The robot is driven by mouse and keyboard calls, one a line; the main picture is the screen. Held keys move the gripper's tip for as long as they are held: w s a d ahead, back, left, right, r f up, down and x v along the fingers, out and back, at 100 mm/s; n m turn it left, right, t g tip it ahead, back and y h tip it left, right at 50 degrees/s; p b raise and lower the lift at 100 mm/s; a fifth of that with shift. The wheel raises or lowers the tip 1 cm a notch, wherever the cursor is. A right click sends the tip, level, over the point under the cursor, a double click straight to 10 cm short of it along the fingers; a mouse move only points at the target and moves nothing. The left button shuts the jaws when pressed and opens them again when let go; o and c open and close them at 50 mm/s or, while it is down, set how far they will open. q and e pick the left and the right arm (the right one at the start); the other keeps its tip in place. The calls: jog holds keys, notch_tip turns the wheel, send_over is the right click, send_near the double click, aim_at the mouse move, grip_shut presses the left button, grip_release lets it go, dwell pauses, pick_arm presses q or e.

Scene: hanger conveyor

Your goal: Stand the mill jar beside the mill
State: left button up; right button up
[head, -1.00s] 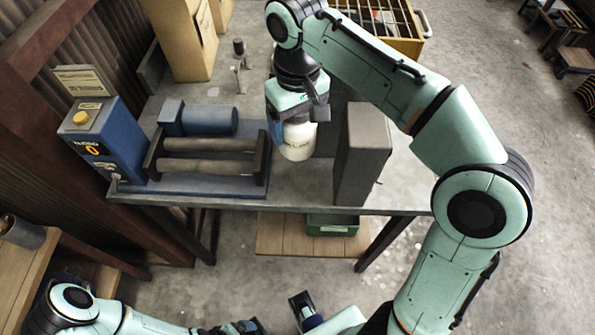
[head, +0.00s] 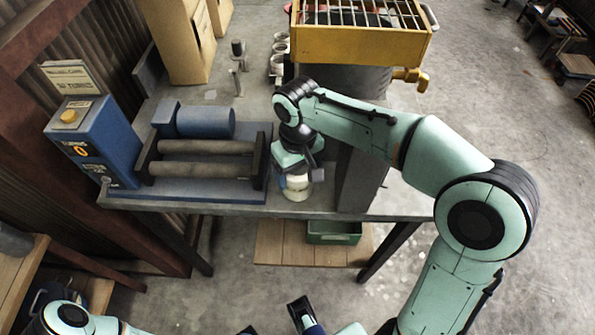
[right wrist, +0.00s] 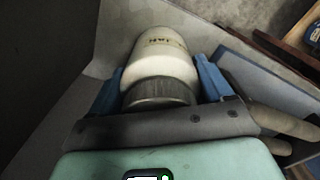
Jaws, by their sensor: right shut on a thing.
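The mill jar (head: 297,188) is a cream-white jar at the front of the table, just right of the mill. In the right wrist view the jar (right wrist: 160,62) shows its grey ridged lid between two blue fingers. My right gripper (head: 297,176) is shut on it from above. The jar looks upright, at or very near the table top; contact is hard to tell. The mill (head: 205,170) has two dark rollers, a blue motor and a blue control box (head: 95,140) showing an orange 0. My left gripper (head: 305,315) is low at the bottom edge, partly cut off, with its finger state unclear.
A dark upright box (head: 360,180) stands close to the right of the jar. Behind are a yellow-framed sieve rack (head: 362,45) on a grey drum, several small cups (head: 278,62) and cardboard boxes (head: 175,40). A green bin (head: 334,232) sits on the shelf below.

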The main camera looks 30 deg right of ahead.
jog(key=shift+f, duration=0.1)
jog(key=shift+f, duration=0.15)
jog(key=o, duration=1.6)
notch_tip(320, 180, up, 12)
jog(key=p, duration=0.3)
jog(key=shift+r, duration=0.2)
jog(key=shift+f, duration=0.1)
